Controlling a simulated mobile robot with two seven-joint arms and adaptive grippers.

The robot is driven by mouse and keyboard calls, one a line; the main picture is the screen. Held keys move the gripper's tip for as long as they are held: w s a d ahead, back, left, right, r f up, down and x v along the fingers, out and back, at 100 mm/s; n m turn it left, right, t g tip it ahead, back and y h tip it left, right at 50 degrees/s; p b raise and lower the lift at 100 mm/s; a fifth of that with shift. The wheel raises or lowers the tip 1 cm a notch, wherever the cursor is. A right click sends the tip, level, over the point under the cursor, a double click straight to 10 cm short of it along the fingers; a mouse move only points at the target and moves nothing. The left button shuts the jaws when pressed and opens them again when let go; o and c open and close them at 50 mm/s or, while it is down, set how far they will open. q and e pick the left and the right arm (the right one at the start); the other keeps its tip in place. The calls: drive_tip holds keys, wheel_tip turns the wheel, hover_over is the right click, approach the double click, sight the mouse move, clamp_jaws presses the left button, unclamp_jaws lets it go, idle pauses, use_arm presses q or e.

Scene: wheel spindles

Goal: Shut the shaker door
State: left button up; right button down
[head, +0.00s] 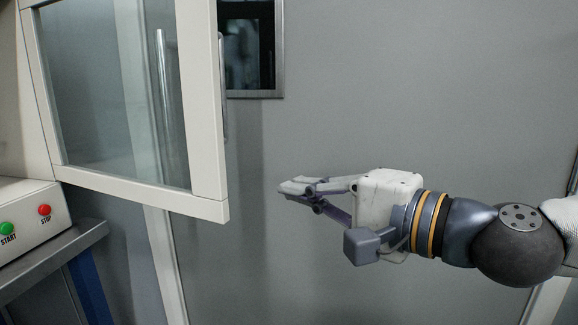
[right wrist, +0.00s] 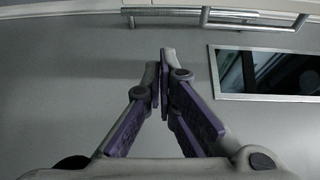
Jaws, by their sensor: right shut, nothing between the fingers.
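The shaker door (head: 209,110) is a white-framed glass panel. It stands open, swung out from the machine at the left of the head view. A metal bar handle (head: 223,90) shows at its right edge; a metal bar (right wrist: 215,16) also runs across the top of the right wrist view. My right gripper (head: 285,188) is shut and empty, fingertips pointing left. It is right of the door's lower corner in the picture, apart from it. In the right wrist view its fingers (right wrist: 164,58) meet. My left gripper is not in view.
A control box with a green START button (head: 6,228) and a red STOP button (head: 44,210) is at the lower left, by a grey ledge (head: 70,245). A grey wall (head: 420,90) with a dark window (head: 250,50) stands behind. Open space lies between gripper and door.

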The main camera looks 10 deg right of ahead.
drive_tip(key=w+a+r, duration=0.2)
drive_tip(key=w+a, duration=0.2)
drive_tip(key=a, duration=0.3)
drive_tip(key=shift+a+r+t, duration=0.25)
drive_tip(key=shift+r+t, duration=0.1)
drive_tip(key=shift+t, duration=0.05)
idle(0.3)
